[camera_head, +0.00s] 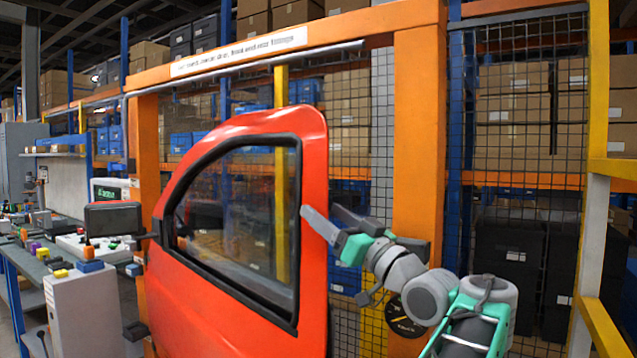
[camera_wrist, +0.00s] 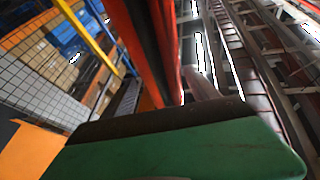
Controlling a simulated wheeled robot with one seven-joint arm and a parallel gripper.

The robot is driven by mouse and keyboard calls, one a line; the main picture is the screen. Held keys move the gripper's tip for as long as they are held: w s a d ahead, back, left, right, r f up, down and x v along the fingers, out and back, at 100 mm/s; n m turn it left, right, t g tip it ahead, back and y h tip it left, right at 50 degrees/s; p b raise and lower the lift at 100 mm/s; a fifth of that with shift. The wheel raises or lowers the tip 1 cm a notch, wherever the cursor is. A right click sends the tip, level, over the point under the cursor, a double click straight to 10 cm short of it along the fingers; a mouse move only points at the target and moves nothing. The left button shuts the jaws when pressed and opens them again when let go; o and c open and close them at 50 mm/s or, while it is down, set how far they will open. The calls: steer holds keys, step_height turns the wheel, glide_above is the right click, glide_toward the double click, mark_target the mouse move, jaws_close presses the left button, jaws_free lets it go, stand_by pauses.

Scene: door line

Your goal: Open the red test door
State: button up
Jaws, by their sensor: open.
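The red test door (camera_head: 314,240) stands upright in the middle of the head view, with a dark-edged window and a black mirror on its left. A gap with mesh shows between its right edge and the orange post (camera_head: 420,130). My gripper (camera_head: 322,209) is open at that right edge, beside the window's height. One finger overlaps the door's near face in the picture; the other is right of the edge. In the wrist view the red door edge (camera_wrist: 160,50) rises just beyond the green gripper body. Whether the fingers touch the door cannot be told. No handle is visible.
An orange frame with a sign (camera_head: 240,52) and a grey rail spans above the door. A bench (camera_head: 40,262) with small coloured parts and a white cabinet (camera_head: 85,310) stand at left. Mesh fencing and shelves of boxes are behind; a yellow post (camera_head: 597,100) is at right.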

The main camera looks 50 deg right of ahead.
steer(key=shift+x, duration=1.2)
steer(key=shift+w+r, duration=0.15)
steer(key=shift+w, duration=0.25)
jaws_close()
